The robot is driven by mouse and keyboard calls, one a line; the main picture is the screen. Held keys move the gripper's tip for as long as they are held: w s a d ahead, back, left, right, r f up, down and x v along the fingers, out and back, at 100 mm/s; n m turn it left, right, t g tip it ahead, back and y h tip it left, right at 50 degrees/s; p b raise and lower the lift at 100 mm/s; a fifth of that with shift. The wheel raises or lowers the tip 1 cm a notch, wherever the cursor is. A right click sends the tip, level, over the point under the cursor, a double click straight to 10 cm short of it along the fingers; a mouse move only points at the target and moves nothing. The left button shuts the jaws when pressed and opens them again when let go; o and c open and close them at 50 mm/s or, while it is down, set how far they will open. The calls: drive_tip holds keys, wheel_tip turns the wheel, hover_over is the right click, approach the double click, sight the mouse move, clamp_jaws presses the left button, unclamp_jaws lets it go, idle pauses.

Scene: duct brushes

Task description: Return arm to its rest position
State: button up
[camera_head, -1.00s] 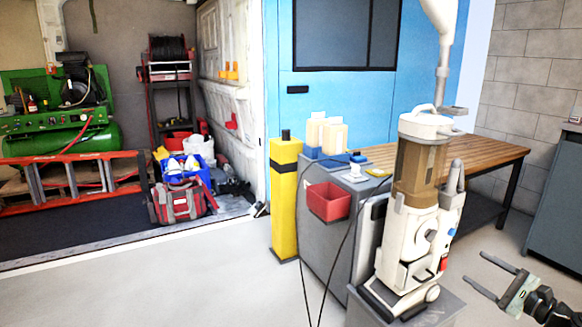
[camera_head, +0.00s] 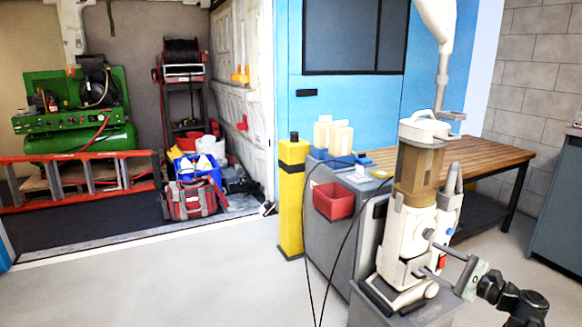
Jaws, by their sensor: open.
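My gripper (camera_head: 446,264) is at the lower right in the head view, its two fingers apart and pointing left. Nothing shows between the fingers. The fingertips overlap the lower right side of the white and brown vacuum-like machine (camera_head: 412,218) in the picture; I cannot tell whether they touch it. My dark wrist and arm run from the gripper down to the lower right. No duct brush can be made out.
The machine stands on a grey plinth (camera_head: 440,311) beside a grey cabinet with a red bin (camera_head: 333,201). A yellow post (camera_head: 291,200) stands left of it. A wooden workbench (camera_head: 480,154) is behind. The floor (camera_head: 180,285) at left is clear.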

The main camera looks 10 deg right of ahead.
drive_tip(key=w+a+n+g+y+p, duration=0.15)
drive_tip(key=w+a, duration=0.25)
drive_tip(key=a, duration=0.4)
drive_tip(key=w+a+n+g+y+p, duration=0.1)
drive_tip(key=w+a+n+g+y, duration=0.15)
drive_tip(key=a, duration=0.55)
drive_tip(key=w+a+f+n+g+p, duration=0.1)
drive_tip(key=a+f+n+g+p, duration=0.15)
drive_tip(key=a, duration=0.75)
drive_tip(key=w+a+f+n+g+p, duration=0.1)
drive_tip(key=a+f+n+g, duration=0.2)
drive_tip(key=a, duration=0.8)
drive_tip(key=s+a+f+n+g+h+p, duration=0.3)
drive_tip(key=s+a+f+n+g+h, duration=0.35)
drive_tip(key=a+n+h, duration=0.2)
drive_tip(key=s+d+f+n+h, duration=0.2)
drive_tip(key=d+f+n+h, duration=0.15)
drive_tip(key=d, duration=0.55)
wheel_tip(320, 180, up, 39)
drive_tip(key=p, duration=3.7)
drive_tip(key=shift+a+p, duration=0.25)
drive_tip(key=shift+p, duration=0.1)
drive_tip(key=shift+s+f, duration=0.1)
